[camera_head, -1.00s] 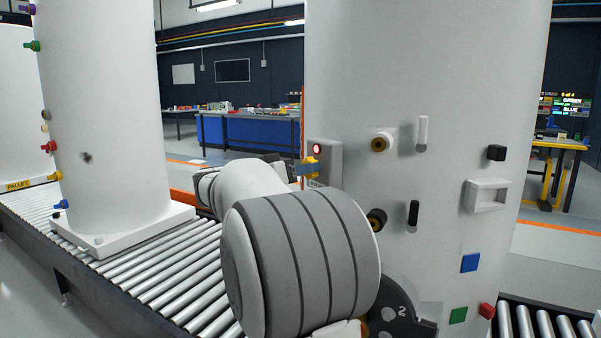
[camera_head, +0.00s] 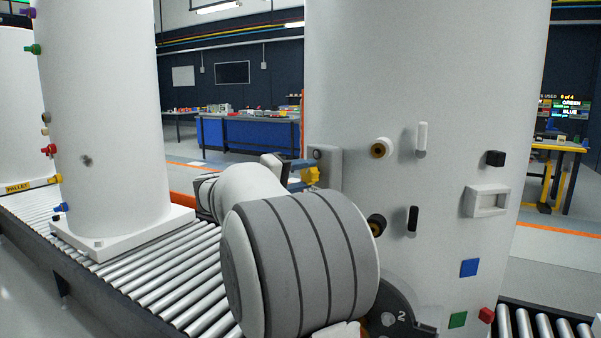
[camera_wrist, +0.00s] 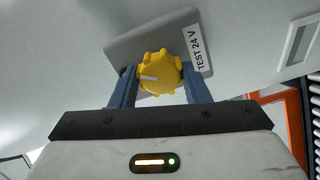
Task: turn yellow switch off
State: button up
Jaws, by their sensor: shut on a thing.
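The yellow switch (camera_wrist: 160,72) is a lobed knob with a white pointer mark, on a grey plate (camera_wrist: 126,46) labelled "TEST 24 V". The plate is fixed to the side of the large white tank. In the wrist view the mark points left. My gripper (camera_wrist: 159,82) has its two blue fingers on either side of the knob, shut on it. In the head view the yellow switch (camera_head: 310,175) shows just beyond my arm, and the round lamp (camera_head: 316,154) above it on the plate is dark. My gripper there is partly hidden by my wrist.
The white tank (camera_head: 440,60) also carries round knobs (camera_head: 380,148), a white lever (camera_head: 421,139), a black lever (camera_head: 412,220) and coloured blocks. A second tank (camera_head: 100,110) stands on the roller conveyor (camera_head: 175,270) at left. Blue workbenches (camera_head: 260,133) are farther back.

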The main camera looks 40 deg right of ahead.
jog(key=n, duration=0.1)
jog(key=n+p, duration=0.2)
jog(key=n, duration=0.1)
jog(key=shift+r, duration=0.25)
jog(key=shift+f+n+p, duration=0.1)
jog(key=shift+n+p, duration=0.7)
jog(key=shift+n, duration=0.4)
jog(key=o, duration=1)
jog(key=shift+d+f, duration=0.1)
jog(key=shift+f, duration=0.05)
jog(key=a, duration=0.7)
jog(key=shift+w+a, duration=0.1)
jog(key=shift+a, duration=0.3)
